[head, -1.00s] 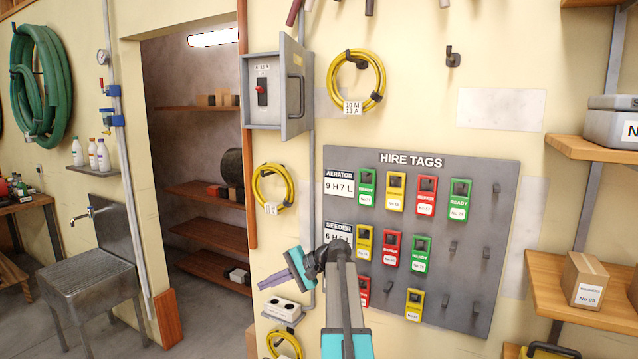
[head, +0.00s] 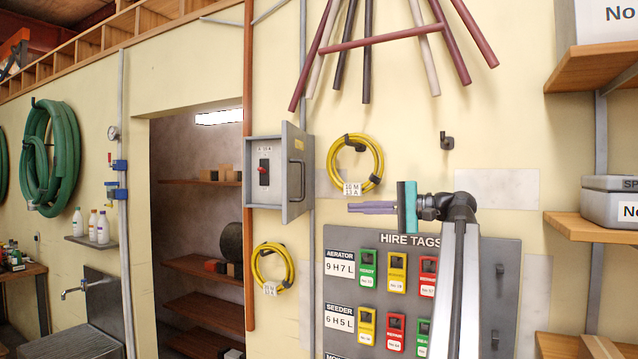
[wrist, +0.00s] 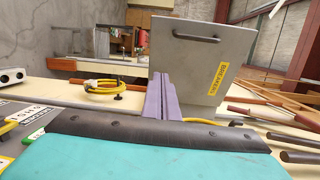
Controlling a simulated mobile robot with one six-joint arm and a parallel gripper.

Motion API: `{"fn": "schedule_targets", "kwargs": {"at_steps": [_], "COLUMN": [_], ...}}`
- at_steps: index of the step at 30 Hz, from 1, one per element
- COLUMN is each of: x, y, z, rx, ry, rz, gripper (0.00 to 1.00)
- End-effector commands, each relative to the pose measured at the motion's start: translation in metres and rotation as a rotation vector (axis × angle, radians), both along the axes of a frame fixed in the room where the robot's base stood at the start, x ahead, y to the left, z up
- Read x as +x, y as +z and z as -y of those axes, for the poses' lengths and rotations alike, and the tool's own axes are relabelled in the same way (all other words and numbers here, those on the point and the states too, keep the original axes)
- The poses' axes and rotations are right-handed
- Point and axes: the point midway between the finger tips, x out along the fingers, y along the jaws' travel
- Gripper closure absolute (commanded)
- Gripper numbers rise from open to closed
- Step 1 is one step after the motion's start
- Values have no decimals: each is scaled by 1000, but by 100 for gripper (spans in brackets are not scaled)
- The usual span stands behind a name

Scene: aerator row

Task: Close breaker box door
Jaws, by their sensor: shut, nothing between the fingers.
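The grey breaker box (head: 264,172) is on the wall at the middle left in the head view, with a red switch inside. Its door (head: 297,172) stands open, hinged on the right side and swung out from the wall, with a bar handle on it. In the wrist view the door (wrist: 195,65) shows its handled outer face and a yellow label. My gripper (head: 350,208) has its purple fingers shut and empty, pointing left. It is to the right of the door and a little below it, apart from it in the head view.
A coiled yellow cable (head: 356,164) hangs on the wall right of the door, just above my gripper. The grey hire tags board (head: 420,240) is below my arm. Another yellow coil (head: 272,265) hangs below the box. A doorway opens at the left.

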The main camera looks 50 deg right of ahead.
Motion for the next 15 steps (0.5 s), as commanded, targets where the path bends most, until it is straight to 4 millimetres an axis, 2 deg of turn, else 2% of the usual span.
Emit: {"fn": "schedule_targets", "kwargs": {"at_steps": [1, 3, 6, 9, 15], "x": [-13, -26, -40, -46, -47], "y": [20, 40, 58, 67, 68], "z": [1, -1, -4, -7, -7], "rx": [-9, -15, -20, -24, -24], "ry": [-4, -4, -3, -3, -2], "rz": [16, 34, 51, 57, 60], "gripper": [100, 100, 100, 100, 100]}}
